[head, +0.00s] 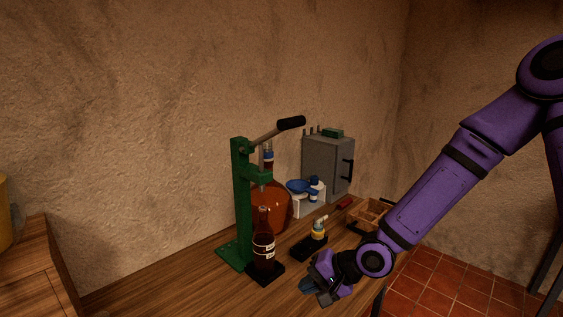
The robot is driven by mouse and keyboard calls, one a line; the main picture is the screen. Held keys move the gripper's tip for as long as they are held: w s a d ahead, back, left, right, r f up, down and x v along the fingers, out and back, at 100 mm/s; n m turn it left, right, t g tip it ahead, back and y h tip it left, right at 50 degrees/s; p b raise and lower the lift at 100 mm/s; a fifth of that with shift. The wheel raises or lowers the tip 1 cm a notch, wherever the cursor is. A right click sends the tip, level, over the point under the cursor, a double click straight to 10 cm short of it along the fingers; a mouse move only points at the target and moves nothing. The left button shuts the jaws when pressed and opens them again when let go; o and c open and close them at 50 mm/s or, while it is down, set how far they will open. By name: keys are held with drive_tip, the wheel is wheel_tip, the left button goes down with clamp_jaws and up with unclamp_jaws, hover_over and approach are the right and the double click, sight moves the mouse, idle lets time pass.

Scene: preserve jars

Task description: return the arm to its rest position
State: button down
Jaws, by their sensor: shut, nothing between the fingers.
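My purple arm (428,207) reaches in from the right and bends down over the wooden worktop. My gripper (316,287) is at its end, low near the front of the worktop and right of the dark bottle. It is shut and holds nothing. The fingertips are small and partly hidden by the wrist, so I cannot tell if they touch the surface.
Tiled floor (445,285) lies right.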

drive_tip(key=s+d+r+n+t+h, duration=0.25)
drive_tip(key=d+r+h, duration=0.65)
drive_tip(key=d+r, duration=0.6)
drive_tip(key=s+d+r+n, duration=0.1)
drive_tip(key=s+d+r, duration=0.3)
drive_tip(key=s+r, duration=0.3)
drive_tip(key=s+d+r, duration=0.5)
drive_tip(key=s+r, duration=0.2)
drive_tip(key=s, duration=0.4)
drive_tip(key=shift+n, duration=0.35)
